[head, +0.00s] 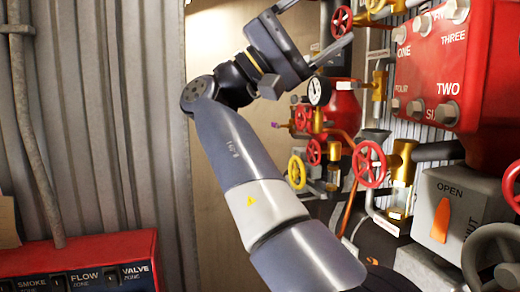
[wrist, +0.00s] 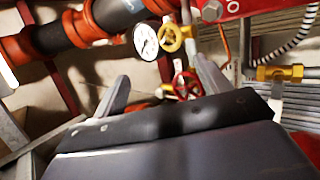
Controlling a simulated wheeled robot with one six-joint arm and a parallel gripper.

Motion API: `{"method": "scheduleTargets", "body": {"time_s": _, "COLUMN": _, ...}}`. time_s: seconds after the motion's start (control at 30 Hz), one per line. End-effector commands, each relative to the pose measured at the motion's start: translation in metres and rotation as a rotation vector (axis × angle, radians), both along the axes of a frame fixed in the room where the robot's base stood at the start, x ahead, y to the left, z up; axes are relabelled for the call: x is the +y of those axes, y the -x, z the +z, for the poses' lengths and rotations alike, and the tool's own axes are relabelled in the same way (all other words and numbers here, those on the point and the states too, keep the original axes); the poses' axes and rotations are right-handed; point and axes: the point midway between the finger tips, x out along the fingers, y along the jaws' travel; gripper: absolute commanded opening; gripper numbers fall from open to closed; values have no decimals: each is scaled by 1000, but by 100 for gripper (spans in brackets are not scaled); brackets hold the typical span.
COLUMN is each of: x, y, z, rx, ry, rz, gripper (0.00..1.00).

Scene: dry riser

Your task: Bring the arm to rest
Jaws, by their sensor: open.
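My gripper (head: 312,27) is at the top middle of the head view, at the end of my raised, bent arm. Its two fingers are spread apart with nothing between them. In the wrist view my gripper (wrist: 160,88) shows at the middle, its fingers apart and pointing towards pipes and valves. It looks clear of them, though the exact gap cannot be told. The arm hides part of the wall and piping behind it.
A red box with numbered labels (head: 480,75) stands at upper right. Below are a red handwheel (head: 369,164), a pressure gauge (head: 318,91) and a grey box with an orange lever (head: 440,220). A red zone panel (head: 80,262) is at lower left.

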Motion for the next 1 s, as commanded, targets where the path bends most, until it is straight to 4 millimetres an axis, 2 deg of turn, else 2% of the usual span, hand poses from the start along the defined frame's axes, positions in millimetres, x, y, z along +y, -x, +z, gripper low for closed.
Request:
{"method": "scheduleTargets", "body": {"time_s": 0.4, "x": 1, "y": -5, "z": -2, "rx": 123, "ry": -35, "rz": -169, "gripper": 72}}
{"method": "scheduleTargets", "body": {"time_s": 0.8, "x": 0, "y": -5, "z": -2, "rx": 129, "ry": -38, "rz": -177, "gripper": 72}}
{"method": "scheduleTargets", "body": {"time_s": 1.0, "x": -6, "y": -1, "z": 6, "rx": 122, "ry": -37, "rz": -164, "gripper": 72}}
